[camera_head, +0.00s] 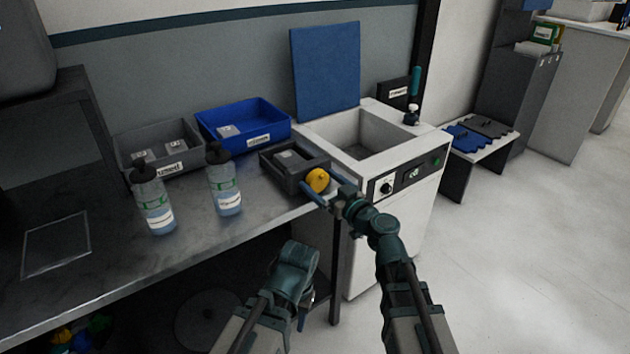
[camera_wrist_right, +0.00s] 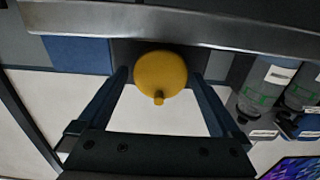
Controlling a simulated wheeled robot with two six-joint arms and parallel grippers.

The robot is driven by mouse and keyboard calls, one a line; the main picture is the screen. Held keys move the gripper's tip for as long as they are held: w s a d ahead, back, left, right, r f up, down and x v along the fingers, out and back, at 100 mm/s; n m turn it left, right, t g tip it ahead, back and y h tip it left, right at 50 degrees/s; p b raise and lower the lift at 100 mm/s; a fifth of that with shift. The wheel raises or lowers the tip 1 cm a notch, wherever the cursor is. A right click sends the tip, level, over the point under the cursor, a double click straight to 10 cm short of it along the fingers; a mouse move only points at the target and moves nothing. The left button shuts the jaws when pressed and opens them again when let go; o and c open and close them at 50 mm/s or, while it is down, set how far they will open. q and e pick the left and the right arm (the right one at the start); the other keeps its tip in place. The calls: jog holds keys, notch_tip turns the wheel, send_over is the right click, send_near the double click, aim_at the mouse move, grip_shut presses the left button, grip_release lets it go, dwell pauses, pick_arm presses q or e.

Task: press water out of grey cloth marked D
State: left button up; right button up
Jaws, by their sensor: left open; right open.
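A dark grey press box (camera_head: 268,163) with a yellow knob (camera_head: 318,180) on its near right end stands at the table's right front edge. A small pale label patch (camera_head: 287,154) shows inside it; I cannot read a D or make out the cloth. My right gripper (camera_head: 319,186) is open at the yellow knob, its fingers on either side. In the right wrist view the knob (camera_wrist_right: 161,75) sits between the spread fingers, with visible gaps on both sides. My left gripper (camera_head: 304,313) hangs low in front of the table, apart from everything; its fingers are mostly hidden.
A grey bin (camera_head: 128,152) and a blue bin (camera_head: 270,137) hold labelled pieces. Two spray bottles (camera_head: 153,200) (camera_head: 225,186) stand in front of them. A white sink unit (camera_head: 410,205) adjoins the table on the right. Blue and dark mats (camera_head: 463,138) lie on a bench beyond.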

jog(key=shift+c, duration=0.3)
jog(key=c, duration=1.2)
jog(key=shift+o, duration=0.2)
jog(key=shift+w+d+m, duration=0.1)
jog(key=shift+d+m, duration=0.05)
jog(key=shift+m, duration=3.35)
jog(key=o, duration=1.2)
